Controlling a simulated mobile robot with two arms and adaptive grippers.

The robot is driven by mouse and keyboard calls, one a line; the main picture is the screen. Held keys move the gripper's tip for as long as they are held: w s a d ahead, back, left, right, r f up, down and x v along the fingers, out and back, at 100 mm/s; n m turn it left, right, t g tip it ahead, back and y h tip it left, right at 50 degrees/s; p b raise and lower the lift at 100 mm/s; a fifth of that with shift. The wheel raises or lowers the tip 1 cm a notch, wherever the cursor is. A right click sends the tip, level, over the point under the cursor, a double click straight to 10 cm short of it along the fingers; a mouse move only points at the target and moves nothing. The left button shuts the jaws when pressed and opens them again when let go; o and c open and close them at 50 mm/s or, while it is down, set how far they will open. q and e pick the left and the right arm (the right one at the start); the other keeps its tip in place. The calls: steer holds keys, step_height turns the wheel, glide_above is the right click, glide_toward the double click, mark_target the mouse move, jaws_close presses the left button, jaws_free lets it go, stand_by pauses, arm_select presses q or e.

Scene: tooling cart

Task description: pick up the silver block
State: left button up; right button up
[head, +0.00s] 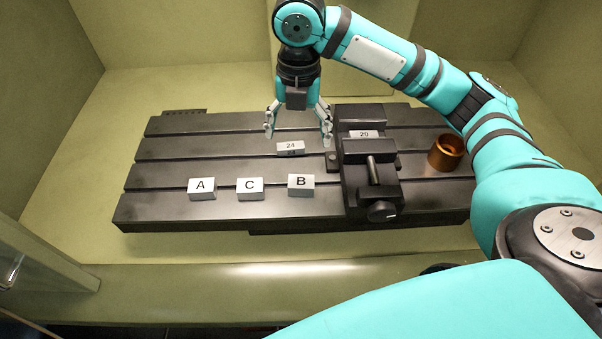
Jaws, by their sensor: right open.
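Several small pale silver-white blocks show in the head view. One marked 24 (290,148) lies on the dark slotted table (160,150), just below my right gripper (298,134). That gripper points down and is open, its fingers spread wide, with nothing between them. It appears to be above the block and apart from it. A block marked 20 (363,134) sits in the black vise (370,160). Blocks marked A (202,188), C (249,188) and B (301,185) stand in a row along the front. Which one is the silver block, I cannot tell. My left gripper is out of view.
The vise stands close to the right of my gripper, its handle (382,211) toward the front. The left part of the slotted table is bare. Pale walls enclose the back and sides.

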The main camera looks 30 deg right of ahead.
steer(key=p, duration=0.1)
glide_above(301, 181)
step_height(301, 181, down, 6)
steer(key=r, duration=0.1)
step_height(301, 181, down, 6)
steer(key=shift+w+p, duration=0.15)
steer(key=shift+p, duration=0.4)
steer(key=shift+f, duration=0.45)
step_height(301, 181, down, 4)
steer(key=shift+d+r+p, duration=0.1)
steer(key=shift+r+p, duration=0.1)
steer(key=shift+p, duration=0.65)
steer(key=shift+f, duration=0.55)
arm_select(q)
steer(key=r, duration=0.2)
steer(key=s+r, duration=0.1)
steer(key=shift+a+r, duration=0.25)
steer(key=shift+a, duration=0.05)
arm_select(e)
steer(key=c, duration=1.4)
steer(key=shift+r, duration=0.1)
steer(key=shift+c, duration=0.2)
